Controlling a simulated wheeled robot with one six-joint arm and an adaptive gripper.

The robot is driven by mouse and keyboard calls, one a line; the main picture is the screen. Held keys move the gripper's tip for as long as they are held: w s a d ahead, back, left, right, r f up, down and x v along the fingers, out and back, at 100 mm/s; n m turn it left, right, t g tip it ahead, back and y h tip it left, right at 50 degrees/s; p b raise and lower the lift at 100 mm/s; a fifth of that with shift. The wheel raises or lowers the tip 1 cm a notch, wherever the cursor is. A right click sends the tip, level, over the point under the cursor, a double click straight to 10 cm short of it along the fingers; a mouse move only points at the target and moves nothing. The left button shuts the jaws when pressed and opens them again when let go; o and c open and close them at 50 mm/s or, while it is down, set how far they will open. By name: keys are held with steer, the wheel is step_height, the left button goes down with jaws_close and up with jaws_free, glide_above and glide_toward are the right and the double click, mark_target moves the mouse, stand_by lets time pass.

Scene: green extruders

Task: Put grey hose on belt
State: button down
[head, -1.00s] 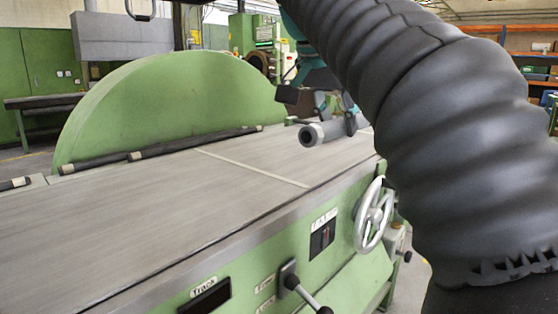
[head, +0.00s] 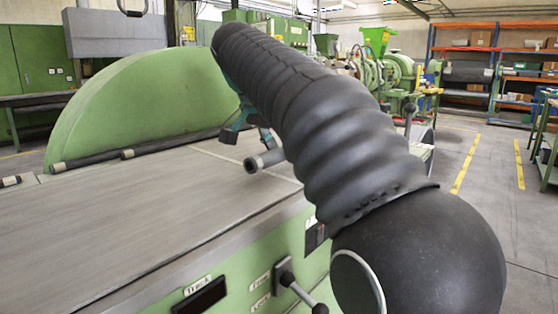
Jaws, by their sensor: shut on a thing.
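The grey hose (head: 264,160) is a short tube with a dark open end that faces me. My gripper (head: 268,142) is shut on it, partly hidden behind my black-sleeved arm. The far part of the hose is hidden too. The belt (head: 140,215) is the wide, flat grey surface on the green machine. The hose appears over the belt's far right part, near a pale line across it. I cannot tell if it touches the belt.
A green rounded guard (head: 130,110) stands along the belt's far side, with dark rods (head: 105,160) at its foot. A lever (head: 290,280) sticks out of the machine's front. Most of the belt is bare. Open floor (head: 485,165) lies to the right.

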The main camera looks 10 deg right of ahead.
steer(key=shift+f, duration=1.3)
steer(key=shift+s+f, duration=0.1)
steer(key=c, duration=0.7)
jaws_free()
steer(key=shift+c, duration=0.2)
steer(key=v, duration=1.2)
